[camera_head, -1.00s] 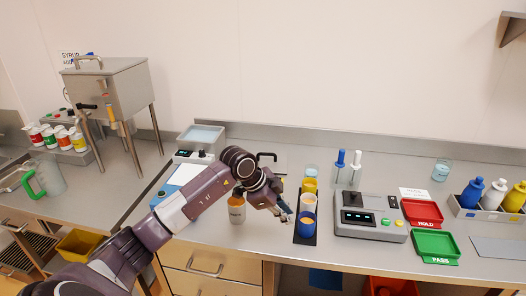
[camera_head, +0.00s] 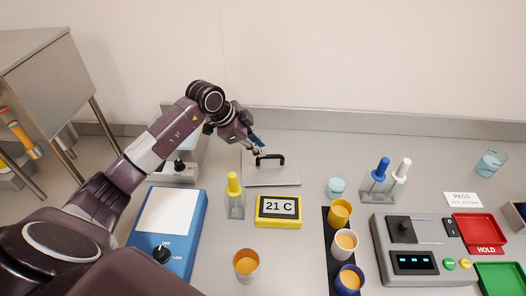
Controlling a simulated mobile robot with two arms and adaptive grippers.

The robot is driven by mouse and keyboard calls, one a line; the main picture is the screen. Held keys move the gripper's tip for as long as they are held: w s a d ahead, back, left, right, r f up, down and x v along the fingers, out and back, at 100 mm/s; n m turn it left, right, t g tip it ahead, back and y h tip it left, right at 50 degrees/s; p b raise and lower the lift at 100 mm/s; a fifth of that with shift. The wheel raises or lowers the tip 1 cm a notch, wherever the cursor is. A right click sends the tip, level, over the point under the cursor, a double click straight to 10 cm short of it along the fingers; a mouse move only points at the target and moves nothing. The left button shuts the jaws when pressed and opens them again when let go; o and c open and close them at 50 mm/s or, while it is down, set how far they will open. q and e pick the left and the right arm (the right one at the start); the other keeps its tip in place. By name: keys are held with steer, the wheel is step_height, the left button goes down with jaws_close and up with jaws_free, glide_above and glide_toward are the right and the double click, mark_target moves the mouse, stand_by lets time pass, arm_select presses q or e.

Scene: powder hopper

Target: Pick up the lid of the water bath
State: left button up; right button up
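The lid (camera_head: 283,176) is a flat grey metal plate with a black bar handle (camera_head: 271,158). It lies on the counter near the back wall, right of the water bath (camera_head: 178,174), which is partly hidden behind my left arm. My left gripper (camera_head: 259,148) is at the lid's handle, its fingers pointing down just above or beside its left part. The fingers are small and dark, so I cannot tell whether they touch the handle or how far apart they are. My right gripper is not in view.
A blue device with a white plate (camera_head: 170,217), a yellow-capped holder (camera_head: 235,195) and a yellow 21 C display (camera_head: 278,209) stand in front. An orange-filled cup (camera_head: 246,263), a row of cups (camera_head: 344,244) and a grey instrument (camera_head: 412,250) are nearer and right.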

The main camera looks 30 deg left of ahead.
mark_target(271, 156)
arm_select(q)
steer(key=shift+w+d+f, duration=0.15)
steer(key=shift+f, duration=0.1)
steer(key=shift+w+d+f+p, duration=0.35)
steer(key=shift+d+f+p, duration=0.35)
steer(key=shift+f, duration=0.05)
steer(key=p+x, duration=0.1)
steer(key=x, duration=0.2)
steer(key=shift+w+f, duration=0.2)
steer(key=shift+w+d+f+p, duration=0.1)
steer(key=shift+w+f+p, duration=0.2)
steer(key=shift+f, duration=0.2)
jaws_close()
